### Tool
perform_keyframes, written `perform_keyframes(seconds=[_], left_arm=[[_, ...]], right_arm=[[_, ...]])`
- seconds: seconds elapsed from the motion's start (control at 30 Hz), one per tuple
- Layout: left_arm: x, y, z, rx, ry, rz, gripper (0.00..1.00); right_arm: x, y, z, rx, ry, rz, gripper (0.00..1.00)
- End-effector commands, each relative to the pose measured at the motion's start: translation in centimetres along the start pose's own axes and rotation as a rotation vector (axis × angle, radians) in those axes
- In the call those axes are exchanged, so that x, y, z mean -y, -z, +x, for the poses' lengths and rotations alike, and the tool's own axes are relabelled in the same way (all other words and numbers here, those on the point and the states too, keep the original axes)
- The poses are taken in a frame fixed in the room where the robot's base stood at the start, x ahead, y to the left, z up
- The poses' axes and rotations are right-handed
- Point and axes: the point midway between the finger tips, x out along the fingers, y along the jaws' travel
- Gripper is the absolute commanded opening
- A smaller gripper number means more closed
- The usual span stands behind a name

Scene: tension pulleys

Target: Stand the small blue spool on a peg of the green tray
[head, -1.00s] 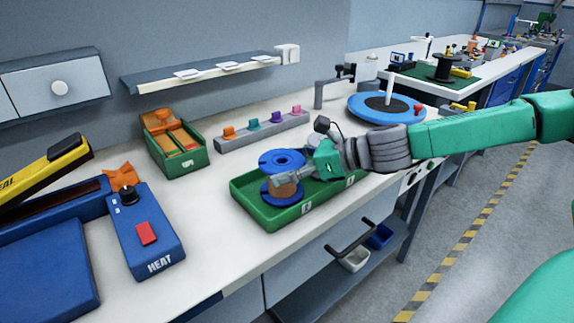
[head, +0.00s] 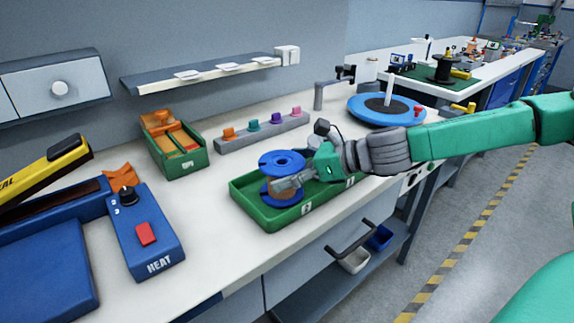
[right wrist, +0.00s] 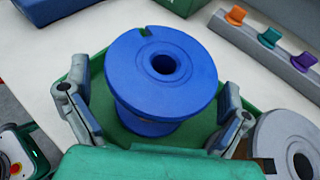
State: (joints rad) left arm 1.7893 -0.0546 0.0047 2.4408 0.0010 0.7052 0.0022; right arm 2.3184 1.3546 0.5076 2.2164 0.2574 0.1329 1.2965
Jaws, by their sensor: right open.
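The small blue spool (head: 281,164) stands upright in the left part of the green tray (head: 290,221). It has blue flanges and a copper-coloured winding. It fills the middle of the right wrist view (right wrist: 160,72), its top hole facing the camera. Whether a peg passes into it is hidden. My right gripper (head: 284,184) is open, with one finger on each side of the spool, and gaps show between fingers and spool in the right wrist view (right wrist: 155,118). My left gripper is not in view.
A grey spool (right wrist: 292,143) sits to the right in the wrist view. A green box (head: 190,161), a blue heat sealer (head: 150,240) and a grey rack (head: 262,132) of coloured pieces surround the tray. Bare bench lies left of the tray. A blue turntable (head: 368,112) stands behind.

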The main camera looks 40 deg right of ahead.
Motion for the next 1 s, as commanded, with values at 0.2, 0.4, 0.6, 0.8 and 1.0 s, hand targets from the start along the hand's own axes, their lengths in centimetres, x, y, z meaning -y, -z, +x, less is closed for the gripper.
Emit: perform_keyframes(seconds=[0.2,0.4,0.6,0.8,1.0], left_arm=[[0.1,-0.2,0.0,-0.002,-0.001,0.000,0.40],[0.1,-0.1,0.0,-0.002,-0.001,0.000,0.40],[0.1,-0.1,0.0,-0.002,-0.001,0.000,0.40],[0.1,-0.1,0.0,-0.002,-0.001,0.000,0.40],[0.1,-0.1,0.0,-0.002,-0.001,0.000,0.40]], right_arm=[[0.0,-0.9,-0.2,0.004,-0.001,-0.005,1.00],[0.0,-2.6,-0.9,0.007,0.000,-0.006,1.00],[0.0,-4.8,-1.8,0.006,0.001,-0.008,1.00],[0.0,-7.2,-2.8,0.004,0.001,-0.006,1.00],[0.0,-8.9,-3.5,0.002,0.000,-0.003,1.00]])
